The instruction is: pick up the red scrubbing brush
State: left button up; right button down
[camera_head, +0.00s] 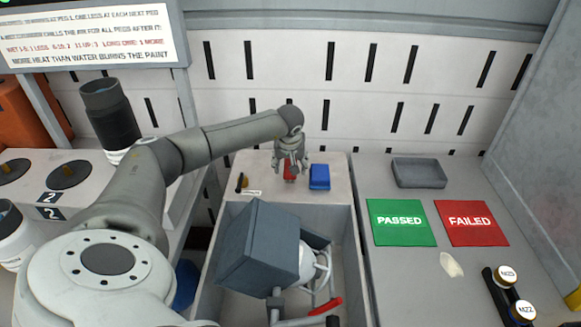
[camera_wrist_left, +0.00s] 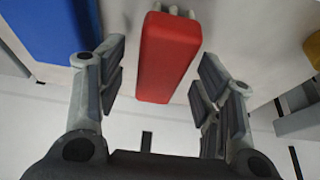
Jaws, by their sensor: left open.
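The red scrubbing brush (camera_head: 289,171) is at the back on the light ledge, partly hidden by my left gripper in the head view. In the left wrist view the brush (camera_wrist_left: 168,55) is a red block with pale grey stubs at its top end. My left gripper (camera_head: 290,166) is over the brush. Its fingers (camera_wrist_left: 163,78) are open in the left wrist view, one to each side of the brush's lower part, with a gap visible on both sides. My right gripper is not in view.
A blue block (camera_head: 319,177) lies close to the right of the brush, and a small dark item (camera_head: 241,183) to the left. A dark grey box (camera_head: 262,245) and tubing stand in front. The right table has a grey tray (camera_head: 419,173) and green and red mats.

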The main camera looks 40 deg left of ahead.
aim_at(290, 161)
pick_arm(q)
jog(key=shift+c, duration=0.4)
jog(key=c, duration=1)
jog(key=shift+c, duration=0.2)
jog(key=shift+r, duration=0.15)
jog(key=shift+r+p, duration=0.55)
jog(key=shift+r, duration=0.05)
jog(key=p+v, duration=0.3)
jog(key=shift+w+a+r, duration=0.15)
jog(key=shift+a+r, duration=0.1)
jog(key=shift+r, duration=0.1)
jog(key=s+d+r+p, duration=0.6)
jog(key=s+r+p, duration=0.2)
jog(key=s, duration=0.4)
jog(key=shift+r, duration=0.25)
